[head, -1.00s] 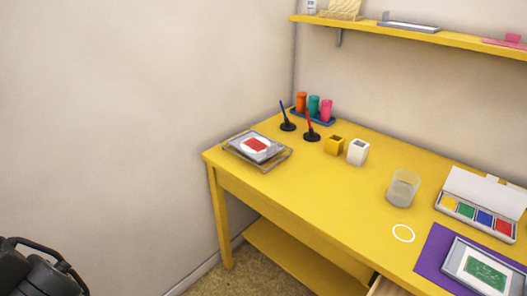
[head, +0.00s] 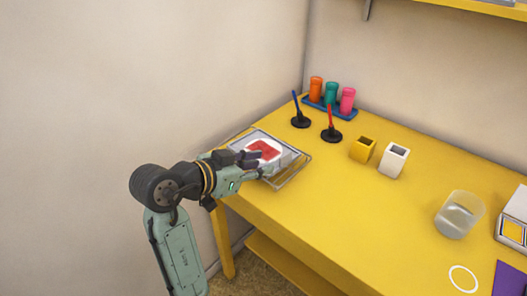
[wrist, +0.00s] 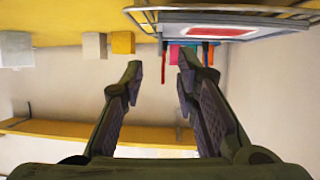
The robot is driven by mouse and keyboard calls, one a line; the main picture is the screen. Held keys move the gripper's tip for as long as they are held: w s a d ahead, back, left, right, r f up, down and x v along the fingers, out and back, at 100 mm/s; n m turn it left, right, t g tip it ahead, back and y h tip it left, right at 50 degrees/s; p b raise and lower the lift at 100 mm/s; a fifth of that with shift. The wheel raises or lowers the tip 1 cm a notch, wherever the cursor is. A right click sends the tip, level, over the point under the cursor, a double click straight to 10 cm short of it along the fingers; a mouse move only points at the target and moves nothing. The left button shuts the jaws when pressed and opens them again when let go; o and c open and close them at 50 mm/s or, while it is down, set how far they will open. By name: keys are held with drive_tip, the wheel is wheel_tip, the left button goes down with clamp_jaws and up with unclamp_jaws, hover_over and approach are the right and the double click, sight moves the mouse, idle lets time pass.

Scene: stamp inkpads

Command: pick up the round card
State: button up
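The round card (head: 264,148) is white with a red patch. It lies on a grey flat pad on a wire rack (head: 297,171) at the left end of the yellow table. In the wrist view the red patch with a white border (wrist: 213,31) shows on the rack near the top. My gripper (head: 257,163) is at the near side of the card and hides part of it. In the wrist view my gripper (wrist: 161,62) has its fingers apart with nothing between them. I cannot tell whether a finger touches the card.
Black-based blue and red stampers (head: 331,134), coloured cups (head: 331,93) on a blue tray, yellow (head: 362,149) and white (head: 393,161) holders stand behind and right. A glass (head: 459,215) and a white ring (head: 463,279) are further right. The table middle is clear.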

sight(283, 157)
drive_tip(key=x, duration=0.2)
drive_tip(key=shift+w+d, duration=0.25)
drive_tip(key=x, duration=0.1)
drive_tip(key=p+x, duration=0.1)
drive_tip(key=x, duration=0.2)
drive_tip(key=shift+w+d+r+p, duration=0.2)
drive_tip(key=shift+d+r+p, duration=0.1)
drive_tip(key=shift+p, duration=0.1)
drive_tip(key=shift+w+d+f, duration=0.15)
drive_tip(key=shift+w+f, duration=0.05)
drive_tip(key=shift+w, duration=0.1)
clamp_jaws()
